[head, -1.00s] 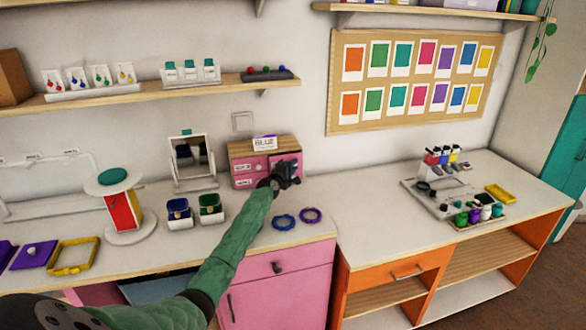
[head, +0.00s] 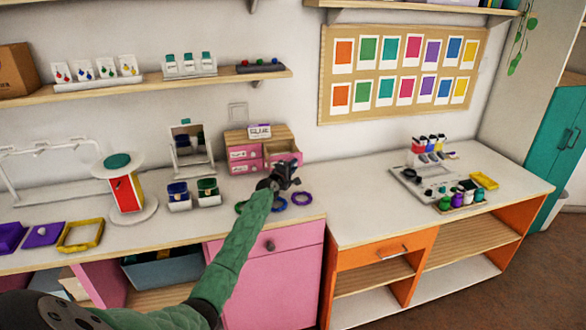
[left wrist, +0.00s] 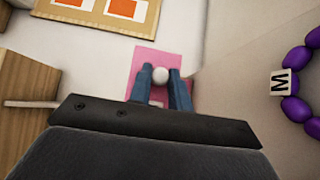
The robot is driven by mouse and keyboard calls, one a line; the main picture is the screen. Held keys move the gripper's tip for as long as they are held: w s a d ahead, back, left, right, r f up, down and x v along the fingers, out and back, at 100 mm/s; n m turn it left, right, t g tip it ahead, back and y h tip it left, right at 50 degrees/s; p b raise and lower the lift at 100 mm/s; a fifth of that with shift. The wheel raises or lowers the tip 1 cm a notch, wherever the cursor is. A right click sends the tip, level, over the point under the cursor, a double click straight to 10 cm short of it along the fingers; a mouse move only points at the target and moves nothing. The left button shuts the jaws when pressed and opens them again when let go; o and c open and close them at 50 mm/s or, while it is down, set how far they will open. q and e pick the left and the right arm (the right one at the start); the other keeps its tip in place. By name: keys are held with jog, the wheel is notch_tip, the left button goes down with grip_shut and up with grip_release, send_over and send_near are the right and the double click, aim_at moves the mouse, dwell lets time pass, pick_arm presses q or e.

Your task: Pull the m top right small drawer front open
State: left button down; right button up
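The small drawer cabinet (head: 240,137) has a wooden top and pink drawer fronts and stands against the wall. Its top right drawer (head: 279,147) is pulled out, with its wooden inside showing. My left gripper (head: 292,170) is in front of it and hides most of that front in the head view. In the left wrist view, the pink drawer front (left wrist: 143,62) has a white round knob (left wrist: 160,74) between my two blue fingers (left wrist: 160,83), which look closed on it. My right gripper is not in view.
Purple (head: 302,198), blue and green rings lie on the counter below my gripper. A purple bead bracelet with an M bead (left wrist: 282,81) shows in the left wrist view.

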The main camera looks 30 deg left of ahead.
pick_arm(q)
jog(key=c, duration=1.5)
grip_release()
jog(key=shift+s+f, duration=0.1)
jog(key=shift+o, duration=1)
jog(key=shift+d, duration=0.15)
jog(key=s+b, duration=0.1)
jog(key=s, duration=0.6)
jog(key=shift+s+d+b, duration=0.35)
jog(key=shift+s+b, duration=0.05)
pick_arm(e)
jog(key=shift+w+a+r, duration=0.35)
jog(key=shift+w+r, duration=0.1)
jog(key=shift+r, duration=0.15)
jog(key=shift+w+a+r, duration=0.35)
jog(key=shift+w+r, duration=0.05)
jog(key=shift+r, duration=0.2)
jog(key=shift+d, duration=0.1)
